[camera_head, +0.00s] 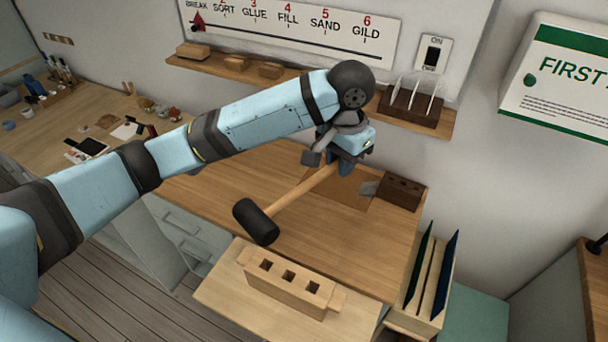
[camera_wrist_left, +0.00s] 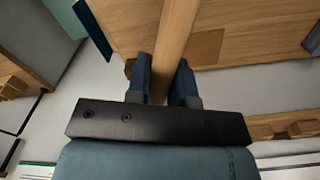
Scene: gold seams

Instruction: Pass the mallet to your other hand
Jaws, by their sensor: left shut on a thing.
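The mallet has a black head (camera_head: 256,222) and a pale wooden handle (camera_head: 303,193). In the head view my left gripper (camera_head: 343,168) is at the far end of the handle, with the head pointing down and left over the wooden bench (camera_head: 215,205). In the left wrist view the handle (camera_wrist_left: 172,45) runs between the two blue fingers of my left gripper (camera_wrist_left: 162,82), which is shut on it. The mallet head is out of that view. My right gripper is in neither view.
A wooden block with square holes (camera_head: 288,283) stands at the front on a lower ledge. A dark brown block (camera_head: 401,192) sits at the bench's right end. A rack with upright dark panels (camera_head: 428,285) stands right of the bench. A shelf (camera_head: 245,73) runs along the wall behind.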

